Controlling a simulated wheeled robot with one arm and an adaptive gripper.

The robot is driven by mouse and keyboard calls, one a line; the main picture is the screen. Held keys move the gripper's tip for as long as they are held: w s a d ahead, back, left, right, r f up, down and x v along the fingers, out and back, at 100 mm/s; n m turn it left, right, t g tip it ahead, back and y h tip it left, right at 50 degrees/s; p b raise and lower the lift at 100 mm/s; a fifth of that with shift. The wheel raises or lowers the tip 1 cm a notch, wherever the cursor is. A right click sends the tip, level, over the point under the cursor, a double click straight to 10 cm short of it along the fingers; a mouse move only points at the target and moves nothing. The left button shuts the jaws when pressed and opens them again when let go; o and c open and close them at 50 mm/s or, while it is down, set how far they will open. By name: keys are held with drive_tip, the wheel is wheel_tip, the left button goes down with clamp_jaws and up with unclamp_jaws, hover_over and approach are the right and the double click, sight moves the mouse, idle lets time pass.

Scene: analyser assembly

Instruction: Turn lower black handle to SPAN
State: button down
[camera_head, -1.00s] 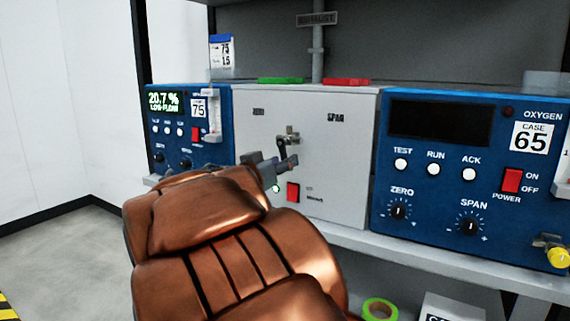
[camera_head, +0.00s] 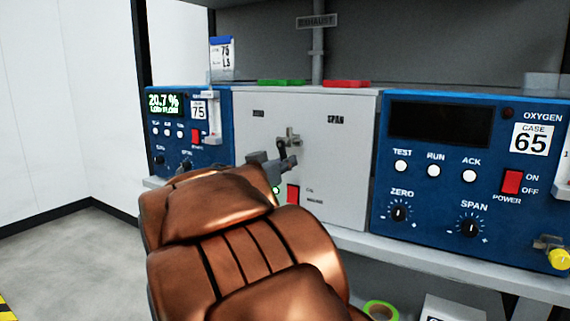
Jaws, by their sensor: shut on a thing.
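A metal valve fitting (camera_head: 293,138) sits in the middle of the panel. The black handle (camera_head: 281,146) points down and slightly left from the fitting, not toward SPAN. My gripper (camera_head: 287,162) comes in from the lower left and is shut on the lower end of the handle. The jaws and my copper-coloured arm partly hide the handle's end and the panel's lower left.
A red switch (camera_head: 293,194) and a green light (camera_head: 276,190) sit just below my gripper. Blue analysers flank the panel: CASE 75 (camera_head: 217,160) left, CASE 65 (camera_head: 440,185) right. Green (camera_head: 281,82) and red (camera_head: 346,84) blocks lie on top. Space before the right analyser is clear.

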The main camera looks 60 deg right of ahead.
drive_tip(key=shift+s+f+b, duration=0.1)
drive_tip(key=shift+f+b, duration=0.05)
drive_tip(key=shift+b, duration=0.15)
drive_tip(key=shift+n+b, duration=0.3)
drive_tip(key=shift+b, duration=0.05)
drive_tip(key=shift+s+n+b, duration=0.4)
drive_tip(key=shift+n+b, duration=0.4)
drive_tip(key=shift+b, duration=0.35)
drive_tip(key=shift+s+r+n+p, duration=0.4)
drive_tip(key=shift+r+n+p, duration=0.4)
drive_tip(key=shift+n+p, duration=1)
drive_tip(key=shift+s+r+n+p, duration=0.4)
drive_tip(key=shift+r+n+p, duration=0.55)
drive_tip(key=shift+n, duration=1.5)
drive_tip(key=shift+s+r+n+p, duration=0.4)
drive_tip(key=shift+r+n+p, duration=0.2)
drive_tip(key=shift+n+p, duration=1.3)
drive_tip(key=shift+n, duration=0.45)
drive_tip(key=c, duration=1.1)
unclamp_jaws()
